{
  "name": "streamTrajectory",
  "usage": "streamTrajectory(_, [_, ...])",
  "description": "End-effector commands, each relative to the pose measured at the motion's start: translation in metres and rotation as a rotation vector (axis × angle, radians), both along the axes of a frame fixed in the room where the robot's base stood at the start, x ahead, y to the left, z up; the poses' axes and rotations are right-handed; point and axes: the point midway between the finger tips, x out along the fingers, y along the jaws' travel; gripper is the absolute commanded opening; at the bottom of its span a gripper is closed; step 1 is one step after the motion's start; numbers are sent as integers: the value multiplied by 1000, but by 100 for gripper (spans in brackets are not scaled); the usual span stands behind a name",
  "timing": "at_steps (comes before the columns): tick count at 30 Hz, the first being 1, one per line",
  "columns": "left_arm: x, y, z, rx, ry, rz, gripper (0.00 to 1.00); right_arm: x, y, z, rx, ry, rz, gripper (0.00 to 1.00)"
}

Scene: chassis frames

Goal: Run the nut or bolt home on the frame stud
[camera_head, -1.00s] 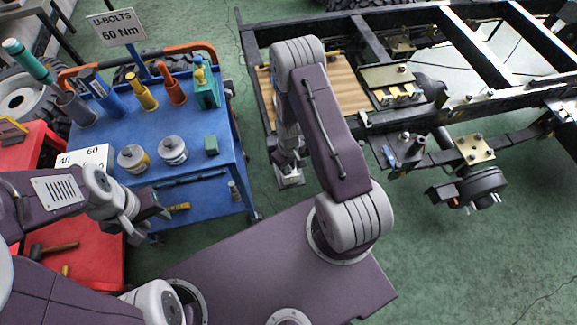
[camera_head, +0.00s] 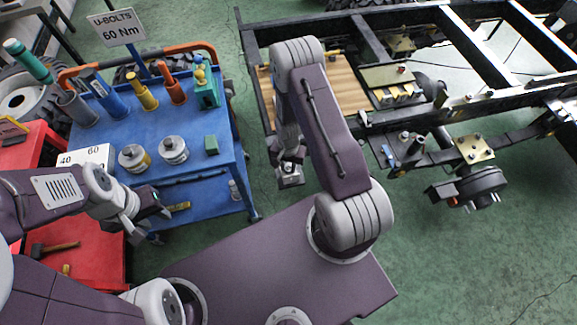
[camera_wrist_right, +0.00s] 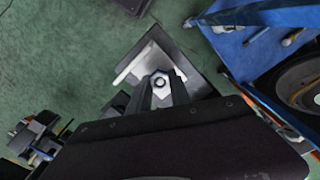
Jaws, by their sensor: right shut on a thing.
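My right gripper (camera_head: 290,180) hangs over the green floor between the blue trolley and the frame. In the right wrist view its fingertips (camera_wrist_right: 160,86) are shut on a silver hex nut (camera_wrist_right: 160,79). The chassis frame (camera_head: 357,118) is black, at the right. Its near side carries a dark bracket (camera_head: 410,152) with small studs or bolts and a brass-coloured plate (camera_head: 474,150) with bolt heads. I cannot tell which stud matches the nut, and the nut is clear of the frame. My left gripper (camera_head: 150,205) is at the blue trolley's front left; its jaw opening is unclear.
The blue trolley (camera_head: 190,120) carries coloured tools, two round silver pots (camera_head: 172,150) and a "U-BOLTS 60 Nm" sign (camera_head: 117,27). A red cart (camera_head: 95,255) with a hammer (camera_head: 55,248) stands at left. Floor between trolley and frame is open.

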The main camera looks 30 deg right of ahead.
Motion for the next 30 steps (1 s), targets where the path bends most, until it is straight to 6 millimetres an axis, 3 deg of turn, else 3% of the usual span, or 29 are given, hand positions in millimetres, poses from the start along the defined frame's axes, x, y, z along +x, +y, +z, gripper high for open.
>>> streamTrajectory(7, [0,0,-2,0,0,0,36,0,0,0,0,0,-38,0])
streamTrajectory(15, [0,0,-12,0,0,0,36,1,0,-1,0,-2,-488,0])
streamTrajectory(25, [0,0,-13,0,0,0,36,0,0,-1,0,-2,-552,0])
streamTrajectory(30, [0,0,-21,0,0,0,36,1,0,-2,0,-2,-868,0])
